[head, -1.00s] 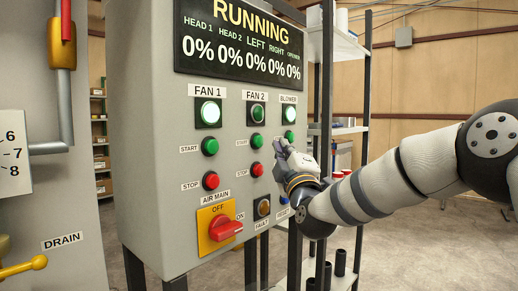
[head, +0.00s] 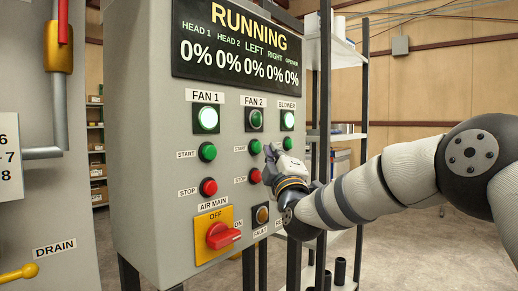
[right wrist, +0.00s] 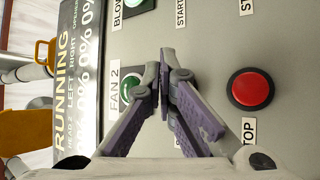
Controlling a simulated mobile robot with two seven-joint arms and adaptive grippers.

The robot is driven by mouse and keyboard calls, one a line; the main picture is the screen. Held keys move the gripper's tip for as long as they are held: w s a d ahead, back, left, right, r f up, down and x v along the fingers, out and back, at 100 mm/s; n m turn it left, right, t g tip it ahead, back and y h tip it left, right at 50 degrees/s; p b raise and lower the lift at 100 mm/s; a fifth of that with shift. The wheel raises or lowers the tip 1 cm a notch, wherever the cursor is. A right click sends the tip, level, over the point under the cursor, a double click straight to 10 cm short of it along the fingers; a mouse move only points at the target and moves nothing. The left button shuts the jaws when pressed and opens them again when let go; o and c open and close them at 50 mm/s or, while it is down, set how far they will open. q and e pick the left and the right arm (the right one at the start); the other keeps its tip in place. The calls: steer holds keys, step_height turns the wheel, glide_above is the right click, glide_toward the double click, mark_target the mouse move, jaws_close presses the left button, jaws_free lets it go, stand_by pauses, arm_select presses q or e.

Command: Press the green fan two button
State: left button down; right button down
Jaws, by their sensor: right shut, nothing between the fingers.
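The green fan two start button (head: 255,147) is on the grey control panel, under the dark, unlit FAN 2 lamp (head: 256,119). The red fan two stop button (head: 255,176) is below it. My right gripper (head: 270,151) is shut and empty, with its tips just right of the green button; I cannot tell whether they touch it. In the right wrist view the shut fingers (right wrist: 163,80) lie between the FAN 2 lamp (right wrist: 132,90) and the red stop button (right wrist: 251,88), and hide the green start button. My left gripper is not in view.
Fan one start (head: 207,152) and stop (head: 208,187) buttons are to the left. The lit FAN 1 lamp (head: 207,119) and lit BLOWER lamp (head: 288,120) flank the FAN 2 lamp. The red air main switch (head: 222,236) is below. A shelf rack (head: 345,55) stands behind the panel.

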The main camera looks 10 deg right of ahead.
steer(key=shift+w, duration=0.1)
stand_by(0.7)
steer(key=shift+w+a, duration=0.25)
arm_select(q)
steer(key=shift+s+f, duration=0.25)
arm_select(e)
steer(key=shift+w+a, duration=0.3)
steer(key=shift+w, duration=0.1)
stand_by(0.6)
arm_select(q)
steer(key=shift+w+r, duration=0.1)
arm_select(e)
steer(key=shift+s+r, duration=0.1)
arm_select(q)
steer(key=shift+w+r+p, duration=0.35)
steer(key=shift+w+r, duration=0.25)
arm_select(e)
steer(key=shift+s+d, duration=0.5)
steer(key=shift+s, duration=0.15)
